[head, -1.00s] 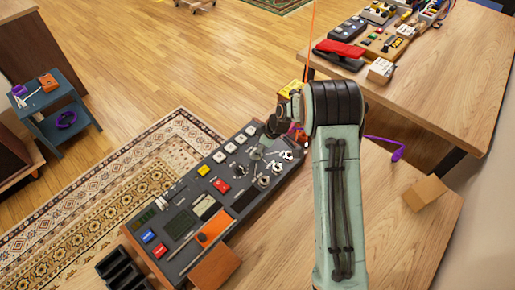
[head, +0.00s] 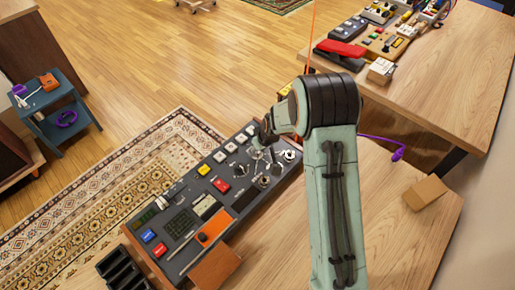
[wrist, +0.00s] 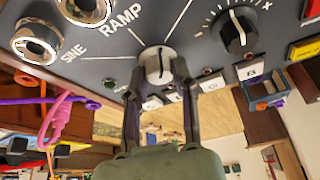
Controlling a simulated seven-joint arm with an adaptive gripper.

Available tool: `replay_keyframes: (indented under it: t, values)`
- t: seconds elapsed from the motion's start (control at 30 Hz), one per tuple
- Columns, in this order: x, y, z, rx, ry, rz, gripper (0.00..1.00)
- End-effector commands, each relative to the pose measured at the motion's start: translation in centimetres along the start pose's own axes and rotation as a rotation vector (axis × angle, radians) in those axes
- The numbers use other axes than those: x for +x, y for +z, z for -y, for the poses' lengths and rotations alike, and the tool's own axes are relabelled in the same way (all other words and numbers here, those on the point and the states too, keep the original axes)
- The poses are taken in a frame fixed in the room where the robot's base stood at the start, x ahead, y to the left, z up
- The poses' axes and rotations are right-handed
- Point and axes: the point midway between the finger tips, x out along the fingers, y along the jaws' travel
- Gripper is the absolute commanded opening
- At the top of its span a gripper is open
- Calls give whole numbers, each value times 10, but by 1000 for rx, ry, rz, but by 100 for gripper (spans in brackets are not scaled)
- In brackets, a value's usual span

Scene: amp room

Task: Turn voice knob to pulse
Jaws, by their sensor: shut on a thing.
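The word PULSE is not readable in view. My gripper (wrist: 160,78) is shut on this knob, one finger on each side. In the head view the control panel (head: 182,222) lies on the wooden desk, and my gripper (head: 266,135) is over its far right part, partly hidden by my arm.
A cardboard box (head: 425,192) stands on the desk at right. A second table (head: 455,90) holds other gear.

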Motion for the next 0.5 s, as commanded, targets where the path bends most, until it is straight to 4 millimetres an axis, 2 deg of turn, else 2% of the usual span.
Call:
replay_keyframes:
  t: [0.5]
  values:
    - [0, 1, 0, 109, 45, 2, 0]
